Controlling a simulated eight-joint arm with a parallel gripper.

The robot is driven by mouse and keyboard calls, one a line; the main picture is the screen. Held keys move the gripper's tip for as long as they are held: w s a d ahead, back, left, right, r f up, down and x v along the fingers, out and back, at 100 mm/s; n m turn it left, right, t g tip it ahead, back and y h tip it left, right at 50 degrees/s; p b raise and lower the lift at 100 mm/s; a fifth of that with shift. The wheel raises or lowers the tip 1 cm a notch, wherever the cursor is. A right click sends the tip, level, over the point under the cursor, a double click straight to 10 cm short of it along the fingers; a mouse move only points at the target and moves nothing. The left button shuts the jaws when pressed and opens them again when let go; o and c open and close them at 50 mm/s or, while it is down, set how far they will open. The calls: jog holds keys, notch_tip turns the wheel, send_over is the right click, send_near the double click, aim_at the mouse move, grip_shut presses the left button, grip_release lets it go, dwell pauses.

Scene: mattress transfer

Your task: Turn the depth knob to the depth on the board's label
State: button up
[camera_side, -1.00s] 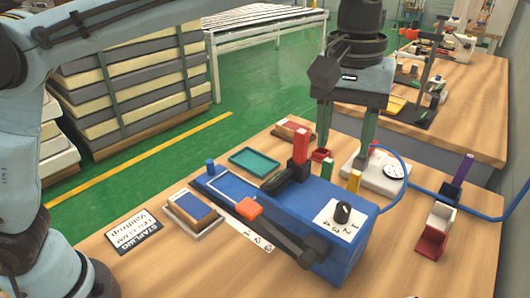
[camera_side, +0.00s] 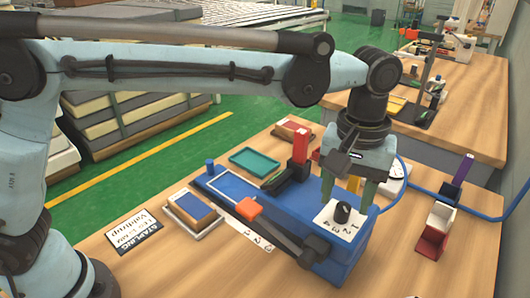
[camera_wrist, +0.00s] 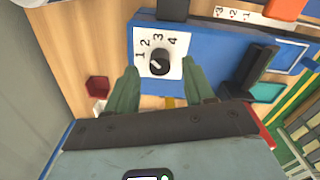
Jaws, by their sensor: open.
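The black depth knob (camera_side: 342,212) sits on a white dial plate (camera_side: 330,226) on top of the blue machine (camera_side: 345,262). In the wrist view the knob (camera_wrist: 160,62) shows with the numbers 1 to 4 around part of it; its small pale mark is too small to read surely. My gripper (camera_side: 347,198) is open above the knob, and in the wrist view its fingertips (camera_wrist: 160,72) lie either side of it, apart from it. A white board with a black band (camera_side: 132,232) lies at the left, printed "STAPLING"; its smaller text is hard to read.
A red upright block (camera_side: 300,146) and an orange-tipped lever (camera_side: 249,208) stand up from the machine. A teal tray (camera_side: 255,161) lies behind it, and a red and white holder (camera_side: 434,232) stands at the right. Bare table lies around the holder.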

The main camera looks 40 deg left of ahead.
jog(key=shift+f, duration=1.3)
grip_shut()
